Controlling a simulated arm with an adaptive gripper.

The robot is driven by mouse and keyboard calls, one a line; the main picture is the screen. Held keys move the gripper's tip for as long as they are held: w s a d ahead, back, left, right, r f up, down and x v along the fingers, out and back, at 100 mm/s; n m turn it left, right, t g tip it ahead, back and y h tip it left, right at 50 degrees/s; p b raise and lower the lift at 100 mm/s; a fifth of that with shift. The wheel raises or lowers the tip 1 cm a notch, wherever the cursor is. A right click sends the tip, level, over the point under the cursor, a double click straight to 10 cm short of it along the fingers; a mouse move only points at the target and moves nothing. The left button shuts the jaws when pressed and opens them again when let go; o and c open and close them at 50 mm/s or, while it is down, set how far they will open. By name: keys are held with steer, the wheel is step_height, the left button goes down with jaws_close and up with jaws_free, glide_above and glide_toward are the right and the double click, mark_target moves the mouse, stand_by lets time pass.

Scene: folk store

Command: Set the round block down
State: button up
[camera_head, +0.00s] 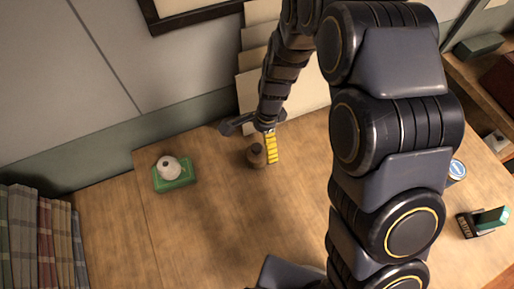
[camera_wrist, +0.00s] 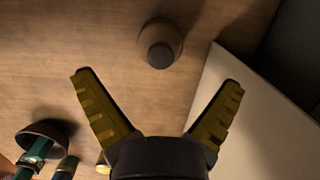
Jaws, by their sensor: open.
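A small brown round piece (camera_head: 256,156) with a narrower dark top stands on the wooden table; I take it as the round block, though I cannot be sure. It also shows in the wrist view (camera_wrist: 160,45), upright, beyond the fingertips and apart from them. My gripper (camera_wrist: 158,80) is open, its yellow fingers spread wide with nothing between them. In the head view, my gripper (camera_head: 270,158) is just right of the brown piece, and only one yellow finger shows clearly.
A white ball (camera_head: 168,167) sits on a green block (camera_head: 174,180) to the left. Books (camera_head: 30,240) stand at the far left. Pale panels (camera_head: 300,95) lean at the back wall. A dark bowl (camera_wrist: 48,133) is at lower left in the wrist view. The table (camera_head: 215,235) is clear in front.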

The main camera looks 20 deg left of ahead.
steer(key=shift+w+d+r, duration=0.1)
steer(key=shift+r, duration=0.9)
steer(key=shift+w+d+r, duration=0.1)
steer(key=shift+r, duration=0.85)
steer(key=s+d+r+n, duration=0.3)
steer(key=s+d+r, duration=0.2)
steer(key=d+r, duration=0.25)
steer(key=s+d+r+n, duration=0.3)
steer(key=s+d+r, duration=0.1)
steer(key=d+r, duration=0.4)
steer(key=s+d+r+n+h, duration=0.1)
steer(key=s+d+r+n, duration=0.1)
steer(key=s+d, duration=0.5)
steer(key=shift+s+n, duration=0.5)
steer(key=shift+s, duration=0.6)
